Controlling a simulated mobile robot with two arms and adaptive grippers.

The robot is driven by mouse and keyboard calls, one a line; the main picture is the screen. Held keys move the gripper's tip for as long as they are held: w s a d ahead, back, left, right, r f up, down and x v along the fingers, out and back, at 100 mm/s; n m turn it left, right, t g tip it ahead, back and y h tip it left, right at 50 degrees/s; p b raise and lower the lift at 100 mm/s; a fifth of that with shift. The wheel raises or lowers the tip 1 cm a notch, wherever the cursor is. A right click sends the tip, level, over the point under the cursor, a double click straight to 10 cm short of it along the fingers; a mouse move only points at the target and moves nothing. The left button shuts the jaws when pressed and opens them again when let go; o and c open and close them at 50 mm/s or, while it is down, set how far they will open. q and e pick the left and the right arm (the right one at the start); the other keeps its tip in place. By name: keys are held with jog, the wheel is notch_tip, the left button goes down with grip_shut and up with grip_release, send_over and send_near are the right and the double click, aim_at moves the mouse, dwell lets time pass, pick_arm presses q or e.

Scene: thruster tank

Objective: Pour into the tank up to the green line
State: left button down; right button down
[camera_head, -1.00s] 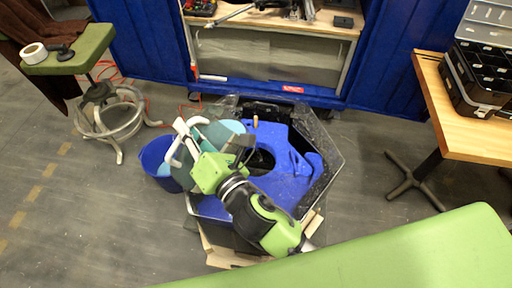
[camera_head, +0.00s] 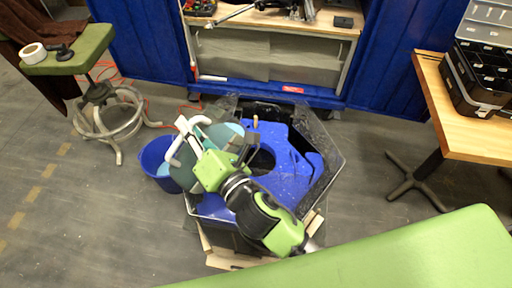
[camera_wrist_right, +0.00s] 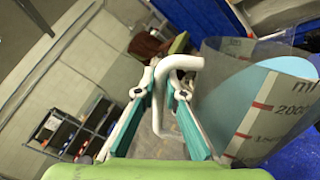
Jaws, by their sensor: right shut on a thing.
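My right gripper (camera_wrist_right: 162,105) is shut on the white handle (camera_wrist_right: 178,66) of a clear measuring jug (camera_wrist_right: 270,108). The jug has red graduation marks and light blue liquid (camera_wrist_right: 248,97). In the head view the jug (camera_head: 213,135) is at the left side of the tank, partly hidden by my gripper (camera_head: 192,150). I cannot tell its exact tilt or whether liquid leaves it. The tank (camera_head: 334,146) is clear-walled, with a blue body (camera_head: 290,178) with a round opening inside. The green line does not show. My left gripper is out of view.
A blue bucket (camera_head: 153,158) with some light blue liquid stands on the floor left of the tank. A green stool (camera_head: 75,48) is further left, a wooden table (camera_head: 470,105) at right, blue cabinets (camera_head: 140,45) behind. A green surface (camera_head: 400,255) fills the front right.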

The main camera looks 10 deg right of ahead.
aim_at(201, 124)
jog(key=shift+w+d+f+m+b, duration=0.15)
jog(key=shift+w+d+m+b, duration=0.2)
jog(key=shift+d+m+b, duration=0.35)
jog(key=shift+w+d+f+m+b, duration=0.15)
jog(key=shift+w+d+m+b, duration=0.2)
jog(key=shift+d+m+b, duration=0.35)
dwell(4.3)
